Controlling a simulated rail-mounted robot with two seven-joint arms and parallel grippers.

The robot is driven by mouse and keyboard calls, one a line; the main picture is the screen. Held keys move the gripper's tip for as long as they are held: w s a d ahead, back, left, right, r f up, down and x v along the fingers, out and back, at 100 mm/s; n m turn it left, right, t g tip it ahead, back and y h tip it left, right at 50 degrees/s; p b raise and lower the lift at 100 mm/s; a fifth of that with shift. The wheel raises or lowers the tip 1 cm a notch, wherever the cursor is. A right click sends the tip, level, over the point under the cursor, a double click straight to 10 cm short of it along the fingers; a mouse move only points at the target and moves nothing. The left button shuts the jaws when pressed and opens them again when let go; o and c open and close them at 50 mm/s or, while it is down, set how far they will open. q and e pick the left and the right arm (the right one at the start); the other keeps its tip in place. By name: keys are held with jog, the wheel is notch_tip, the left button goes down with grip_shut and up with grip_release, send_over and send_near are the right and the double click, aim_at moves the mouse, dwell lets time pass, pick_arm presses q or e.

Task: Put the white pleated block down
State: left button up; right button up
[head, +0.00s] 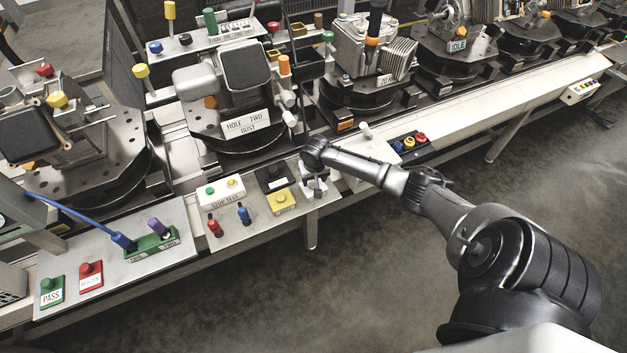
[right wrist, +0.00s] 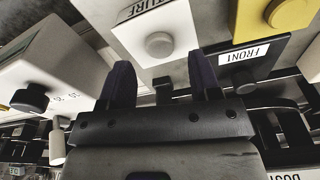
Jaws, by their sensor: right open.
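My right gripper (head: 315,188) is low over the front panel, beside the black button box (head: 268,180). In the right wrist view its two dark fingers (right wrist: 160,75) are apart, with nothing visibly held between them. A white button box (right wrist: 135,35) with a partly readable label lies just past the fingertips; I cannot tell whether they touch it. No loose white pleated block is clearly seen. A pale finned block (head: 399,60) sits on the fixture behind; I cannot tell whether it is the one meant. My left gripper is out of view.
A "FRONT" box (right wrist: 240,62) is close to the right finger in the wrist view. The floor (head: 400,290) in front is clear.

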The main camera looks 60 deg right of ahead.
notch_tip(320, 180, up, 9)
jog(key=p, duration=0.2)
jog(key=s+a+f+n, duration=0.2)
jog(key=s+a, duration=0.2)
jog(key=a, duration=0.3)
jog(key=s+a+f+n+y, duration=0.1)
jog(key=s+a+f+n, duration=0.25)
jog(key=a, duration=0.45)
jog(key=s+a+f+n, duration=0.1)
jog(key=s+a+n, duration=0.1)
jog(key=s+a, duration=0.4)
jog(key=s+a+r+n+t, duration=0.2)
jog(key=s+a+r+n, duration=0.1)
jog(key=s+a+r, duration=0.4)
jog(key=s+a, duration=0.3)
jog(key=a, duration=0.1)
jog(key=shift+s+a+t, duration=0.25)
jog(key=shift+t, duration=0.05)
